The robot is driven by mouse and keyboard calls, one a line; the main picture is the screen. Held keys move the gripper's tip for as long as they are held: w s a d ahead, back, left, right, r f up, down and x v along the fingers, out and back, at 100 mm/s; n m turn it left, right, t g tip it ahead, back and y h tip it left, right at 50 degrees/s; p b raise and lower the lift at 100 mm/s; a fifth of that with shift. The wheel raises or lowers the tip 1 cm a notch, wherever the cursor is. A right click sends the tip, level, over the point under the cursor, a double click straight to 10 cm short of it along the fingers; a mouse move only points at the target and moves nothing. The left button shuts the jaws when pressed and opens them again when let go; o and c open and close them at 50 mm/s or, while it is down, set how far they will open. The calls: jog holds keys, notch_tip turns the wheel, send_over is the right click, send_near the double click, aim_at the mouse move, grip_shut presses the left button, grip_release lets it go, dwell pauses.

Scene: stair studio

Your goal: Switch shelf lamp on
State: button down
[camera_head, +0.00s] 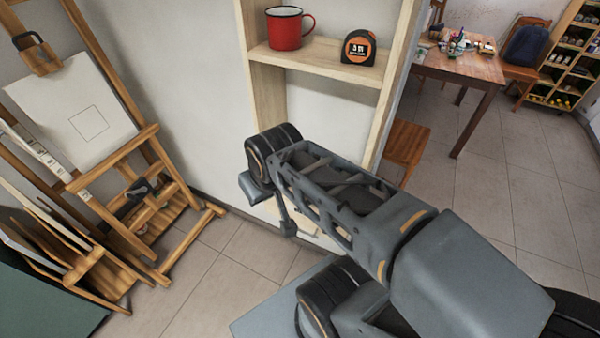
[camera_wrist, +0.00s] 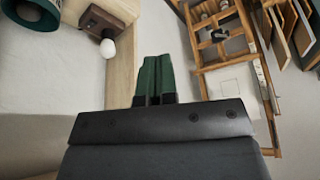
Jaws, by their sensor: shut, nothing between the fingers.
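In the wrist view, a brown block with a white rounded bulb (camera_wrist: 108,48) is at the upper left, against the pale wooden shelf upright; it looks like the shelf lamp. I cannot tell whether it is lit, and no switch can be made out. My gripper (camera_wrist: 155,62) shows its green fingers together with nothing between them. In the picture the fingers are to the right of the bulb and a little lower, apart from it. In the head view I cannot make out the lamp, and my arm covers the lower part of the shelf unit (camera_head: 330,66).
A red mug (camera_head: 285,30) and a tape measure (camera_head: 358,47) stand on a higher shelf. A teal round object (camera_wrist: 32,14) is beyond the lamp. A wooden easel (camera_head: 150,140) stands at left. A table (camera_head: 460,66) is at the back right. Tiled floor is open at right.

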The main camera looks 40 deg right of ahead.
jog(key=w+d+f+n+b, duration=0.2)
jog(key=w+d+f+b, duration=0.2)
jog(key=d, duration=0.4)
jog(key=w+d+f+n+g+y+b, duration=0.1)
jog(key=w+d+f+b, duration=0.3)
jog(key=d, duration=0.5)
jog(key=w+d+f+n+y+b, duration=0.1)
jog(key=w+d+f+n+b, duration=0.1)
jog(key=w+d, duration=0.5)
jog(key=shift+w+d+f+n+g+b, duration=0.3)
jog(key=shift+w+d+f+n+b, duration=0.1)
jog(key=shift+d+f+b, duration=0.55)
jog(key=shift+a+f, duration=0.1)
jog(key=shift+a, duration=0.1)
jog(key=x, duration=0.8)
jog(key=s+x, duration=0.1)
jog(key=x, duration=0.3)
jog(key=shift+w+f, duration=0.1)
jog(key=shift+f, duration=0.8)
